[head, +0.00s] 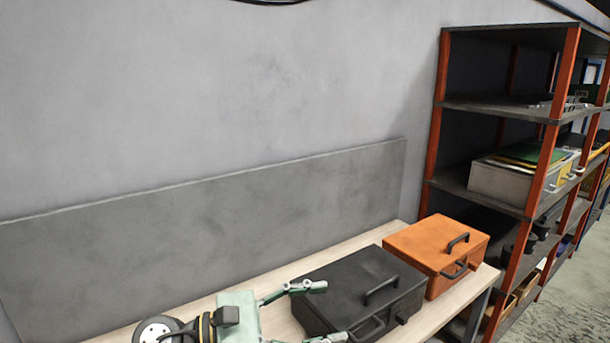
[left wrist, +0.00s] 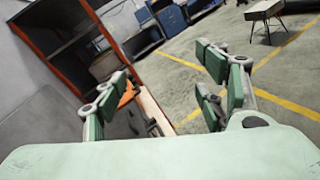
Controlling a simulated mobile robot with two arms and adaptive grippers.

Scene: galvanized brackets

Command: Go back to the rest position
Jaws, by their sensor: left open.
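My left gripper (head: 326,312) comes in at the bottom of the head view, with its green fingers spread apart and nothing between them. It is beside the near left side of the black case (head: 345,290); I cannot tell its height above the bench. In the left wrist view, the same gripper (left wrist: 165,92) has its fingers wide apart, with open floor showing between them. My right gripper is not in view.
The black case and an orange case (head: 430,252), both closed, stand on the pale workbench (head: 285,272). A grey panel (head: 215,225) stands behind. An orange-framed shelf (head: 435,140) is at right. Floor with yellow lines (left wrist: 280,55) lies beyond.

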